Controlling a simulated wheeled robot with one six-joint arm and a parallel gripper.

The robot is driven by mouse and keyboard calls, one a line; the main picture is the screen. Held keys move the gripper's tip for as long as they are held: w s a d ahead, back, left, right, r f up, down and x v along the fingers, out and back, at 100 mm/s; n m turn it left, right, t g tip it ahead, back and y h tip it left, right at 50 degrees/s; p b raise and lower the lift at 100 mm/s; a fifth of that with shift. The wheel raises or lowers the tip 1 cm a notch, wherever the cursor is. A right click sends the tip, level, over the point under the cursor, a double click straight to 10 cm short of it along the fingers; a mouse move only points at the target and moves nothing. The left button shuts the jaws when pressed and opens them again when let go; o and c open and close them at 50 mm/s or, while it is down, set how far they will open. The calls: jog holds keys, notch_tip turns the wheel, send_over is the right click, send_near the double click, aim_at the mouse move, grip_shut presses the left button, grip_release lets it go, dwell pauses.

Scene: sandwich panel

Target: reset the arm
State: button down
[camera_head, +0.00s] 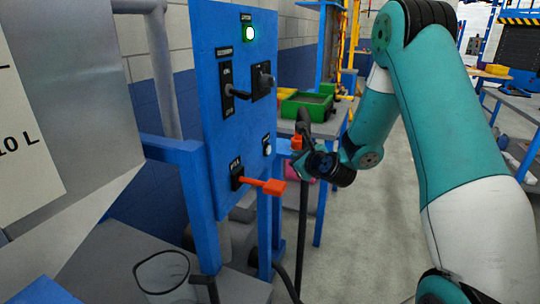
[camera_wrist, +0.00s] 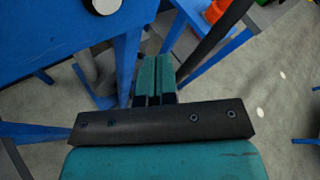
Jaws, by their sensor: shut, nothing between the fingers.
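My arm stands on the right in the head view, teal with white and black parts. Its end, my gripper (camera_head: 297,158), is in front of and to the right of the blue panel (camera_head: 205,50), apart from the red lever. In the wrist view, the two teal fingers of my gripper (camera_wrist: 154,62) lie side by side, shut with nothing between them. The panel also shows at the upper left of the wrist view (camera_wrist: 45,35).
The panel carries a red lever (camera_head: 265,186) sticking out, black switches (camera_head: 229,90) and a lit lamp (camera_head: 250,33). A glass-like container (camera_head: 162,272) stands at the lower left. Green bins (camera_head: 306,107) sit on a table behind. Grey floor (camera_head: 360,240) is open below my arm.

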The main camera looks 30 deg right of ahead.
dwell(0.7)
jog(key=s+a+r+n+g+y, duration=0.1)
jog(key=a+r+n, duration=0.1)
jog(key=a+n, duration=0.2)
jog(key=s+a+r+n+g+y+p, duration=0.1)
jog(key=a+r+n+y, duration=0.1)
jog(key=a+n, duration=0.2)
jog(key=s+a+r+n+g+y+p, duration=0.1)
jog(key=s+a+r+n+y, duration=0.1)
jog(key=a, duration=0.4)
jog(key=shift+a+r+n+g, duration=0.3)
jog(key=shift+a+r+n, duration=0.15)
jog(key=shift+n, duration=0.55)
jog(key=s+a+r+n+g+y+p, duration=0.15)
jog(key=s+a+r+n+g, duration=0.25)
jog(key=s+a+n, duration=0.5)
jog(key=s+a+r+n+g, duration=0.1)
jog(key=s+n+g, duration=0.1)
jog(key=s+n, duration=0.4)
jog(key=s+a+r+n+g+p, duration=0.1)
jog(key=s+r+n+g, duration=0.1)
jog(key=s+n, duration=0.3)
jog(key=s+a+r+n+g+h, duration=0.1)
jog(key=s+n+g, duration=0.2)
jog(key=s+n, duration=0.3)
jog(key=s, duration=0.4)
jog(key=shift+a+r+n, duration=0.15)
jog(key=shift+n, duration=0.15)
